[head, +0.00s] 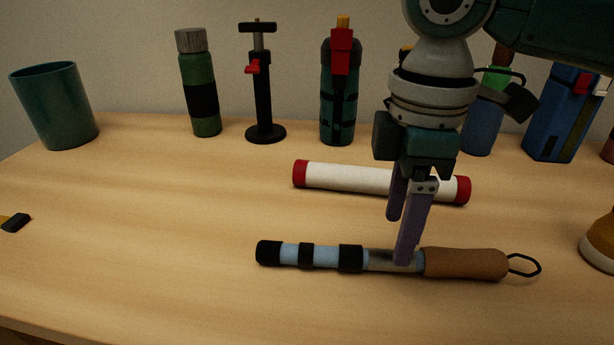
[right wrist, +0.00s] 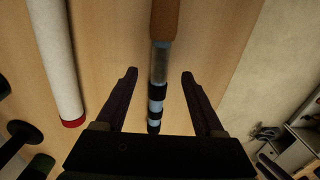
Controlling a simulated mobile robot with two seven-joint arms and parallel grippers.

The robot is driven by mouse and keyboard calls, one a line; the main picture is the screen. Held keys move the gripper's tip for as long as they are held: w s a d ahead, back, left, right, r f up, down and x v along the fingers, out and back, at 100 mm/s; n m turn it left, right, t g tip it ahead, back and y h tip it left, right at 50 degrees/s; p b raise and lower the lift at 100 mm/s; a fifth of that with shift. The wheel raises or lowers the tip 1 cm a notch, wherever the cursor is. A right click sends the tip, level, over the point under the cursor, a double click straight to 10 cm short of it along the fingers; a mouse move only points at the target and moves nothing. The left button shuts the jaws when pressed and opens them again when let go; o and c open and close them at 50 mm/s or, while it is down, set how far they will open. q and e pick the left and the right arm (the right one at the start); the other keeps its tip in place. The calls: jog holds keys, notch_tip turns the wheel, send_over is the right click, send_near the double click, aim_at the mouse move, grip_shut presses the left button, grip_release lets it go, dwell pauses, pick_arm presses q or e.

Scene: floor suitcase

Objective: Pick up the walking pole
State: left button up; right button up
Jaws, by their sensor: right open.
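The walking pole (head: 324,256) lies on the table, with light blue and black sections at the left and a brown handle (head: 466,263) with a black loop at the right. My right gripper (head: 401,240) points down over the middle of the pole, near the bare metal part beside the handle. In the right wrist view the pole (right wrist: 159,92) runs between the two open fingers (right wrist: 160,75), with a gap on each side. Nothing is held. My left gripper is not in view.
A white tube with red ends (head: 345,179) lies just behind the pole. A teal cup (head: 55,107), a green bottle (head: 201,90), a black stand (head: 264,100) and other upright items line the back. The table front left is clear.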

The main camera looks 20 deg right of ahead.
aim_at(380, 260)
notch_tip(380, 260, down, 5)
jog(key=shift+s+d+f+b, duration=0.1)
jog(key=shift+b, duration=0.7)
jog(key=c, duration=0.7)
grip_shut()
